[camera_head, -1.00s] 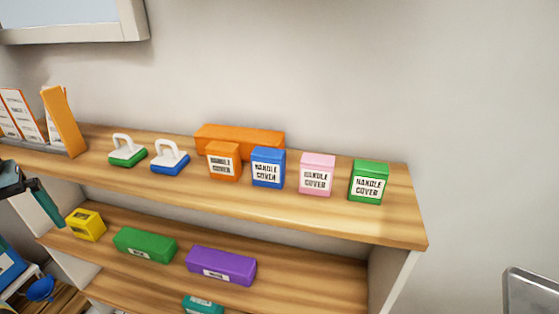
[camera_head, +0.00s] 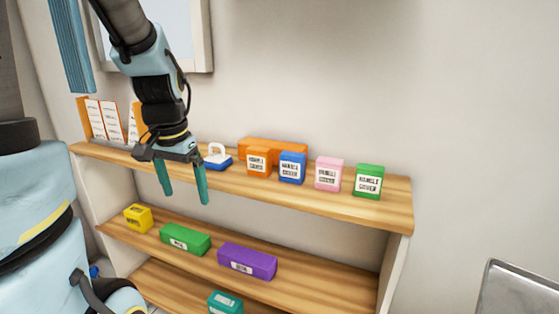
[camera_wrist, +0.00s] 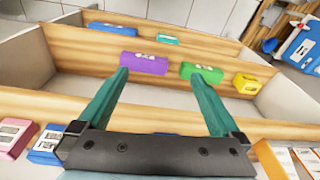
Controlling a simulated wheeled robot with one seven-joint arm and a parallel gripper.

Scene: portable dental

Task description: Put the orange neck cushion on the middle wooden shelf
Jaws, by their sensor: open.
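A long orange block (camera_head: 290,146), which looks like the neck cushion, lies at the back of the top shelf, partly hidden behind an orange box and a blue box. The middle wooden shelf (camera_head: 320,275) holds a yellow box, a green block and a purple block, with bare wood to the right of the purple one. My gripper (camera_head: 184,198) is open and empty in front of the top shelf, left of the orange block. In the wrist view its spread fingers (camera_wrist: 160,85) hold nothing. I cannot make out the orange block in the wrist view.
Orange (camera_head: 259,161), blue (camera_head: 292,167), pink (camera_head: 328,173) and green (camera_head: 368,181) handle cover boxes line the top shelf. A white-handled blue item (camera_head: 218,160) stands left of them. A teal box (camera_head: 225,302) sits on the lower shelf. A metal-edged panel stands at right.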

